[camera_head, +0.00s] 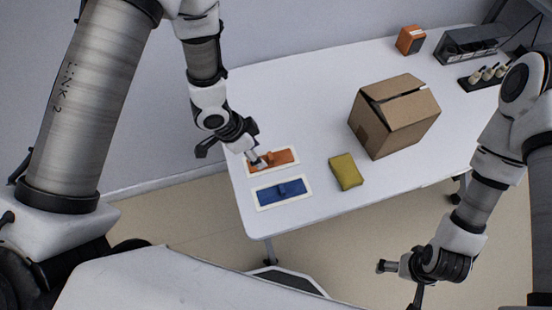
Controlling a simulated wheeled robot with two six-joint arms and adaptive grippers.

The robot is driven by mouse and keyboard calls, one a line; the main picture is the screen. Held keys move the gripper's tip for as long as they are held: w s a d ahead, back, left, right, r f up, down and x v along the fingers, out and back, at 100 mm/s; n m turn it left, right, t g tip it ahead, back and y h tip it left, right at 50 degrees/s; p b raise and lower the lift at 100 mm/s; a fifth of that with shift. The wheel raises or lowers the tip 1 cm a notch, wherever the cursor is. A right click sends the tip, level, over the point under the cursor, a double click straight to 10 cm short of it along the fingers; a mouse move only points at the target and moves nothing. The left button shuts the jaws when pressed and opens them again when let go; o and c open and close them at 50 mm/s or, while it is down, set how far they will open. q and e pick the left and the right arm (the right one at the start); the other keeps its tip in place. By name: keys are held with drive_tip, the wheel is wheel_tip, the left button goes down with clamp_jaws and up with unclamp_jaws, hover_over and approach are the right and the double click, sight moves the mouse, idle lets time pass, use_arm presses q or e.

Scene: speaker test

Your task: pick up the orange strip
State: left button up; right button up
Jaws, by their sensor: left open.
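The orange strip (285,157) lies on a white-bordered pad near the left end of the white table, with a small raised part near its middle. My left gripper (257,158) is over the strip's left end, its fingertips close to the surface. It is open; whether the fingers touch the strip cannot be made out. The gripper hides part of the strip's left side. My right gripper (398,284) hangs beyond the table's front edge at the lower right, far from the strip; its fingers are too unclear to read.
A blue strip (270,194) on a similar pad lies just in front of the orange one. A yellow-green block (346,172) and a cardboard box (402,125) stand to the right. A small orange box (410,40), a grey device (468,43) and a dark rack (470,83) sit farther back.

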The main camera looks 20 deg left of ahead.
sight(269, 156)
use_arm(q)
drive_tip(key=shift+w+d+r, duration=0.1)
drive_tip(key=shift+w+r, duration=0.35)
drive_tip(key=shift+w, duration=0.05)
drive_tip(key=shift+w+a, duration=0.15)
drive_tip(key=shift+a, duration=0.05)
drive_tip(key=x, duration=0.7)
drive_tip(key=shift+w+d+p, duration=0.15)
drive_tip(key=shift+w+p, duration=0.15)
drive_tip(key=shift+p, duration=0.05)
drive_tip(key=c, duration=0.8)
